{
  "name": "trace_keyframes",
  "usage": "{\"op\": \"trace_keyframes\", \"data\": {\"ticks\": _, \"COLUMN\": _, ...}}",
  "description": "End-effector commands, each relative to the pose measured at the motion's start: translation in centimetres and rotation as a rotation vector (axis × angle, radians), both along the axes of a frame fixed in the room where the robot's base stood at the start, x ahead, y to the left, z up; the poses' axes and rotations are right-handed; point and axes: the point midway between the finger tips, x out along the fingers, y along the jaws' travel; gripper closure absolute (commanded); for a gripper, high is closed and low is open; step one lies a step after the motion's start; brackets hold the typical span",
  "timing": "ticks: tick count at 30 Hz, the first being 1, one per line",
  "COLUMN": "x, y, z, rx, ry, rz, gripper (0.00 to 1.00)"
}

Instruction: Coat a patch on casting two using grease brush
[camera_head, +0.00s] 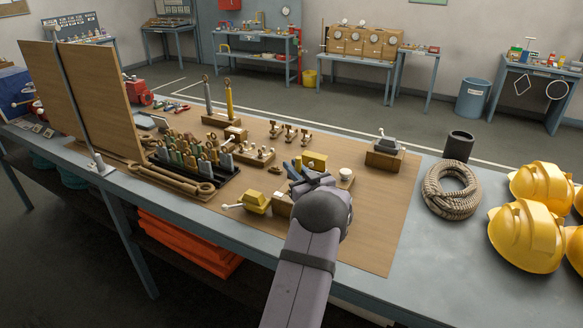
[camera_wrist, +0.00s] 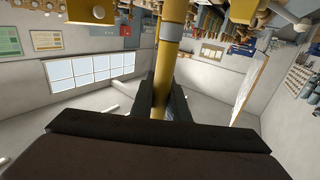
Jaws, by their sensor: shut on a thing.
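My gripper (camera_head: 303,180) is over the front middle of the wooden board. In the wrist view its black fingers (camera_wrist: 159,98) are shut on a yellow rod (camera_wrist: 170,40); I cannot tell whether this is the grease brush, and no bristles show. A yellow body with a white knob (camera_head: 255,202) is left of the gripper, and a yellow block (camera_head: 314,160) is just behind it. A dark grey body on a wooden block (camera_head: 385,158) stands to the right. I cannot tell which thing is casting two. My arm hides part of the board.
A rack of small tools (camera_head: 195,165) and an upright panel (camera_head: 98,100) stand left. Two tall cylinders (camera_head: 229,98) stand behind. A rope coil (camera_head: 451,191), a dark cup (camera_head: 459,146) and yellow helmets (camera_head: 528,233) are on the right. The board's right front is clear.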

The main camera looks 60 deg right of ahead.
Motion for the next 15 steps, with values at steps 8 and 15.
{"op": "trace_keyframes", "data": {"ticks": 8, "x": -1.5, "y": 0.0, "z": -0.1, "rx": 0.001, "ry": 0.000, "rz": -0.002, "gripper": 1.00}}
{"op": "trace_keyframes", "data": {"ticks": 15, "x": -3.0, "y": 0.0, "z": -0.1, "rx": 0.001, "ry": -0.001, "rz": -0.001, "gripper": 1.00}}
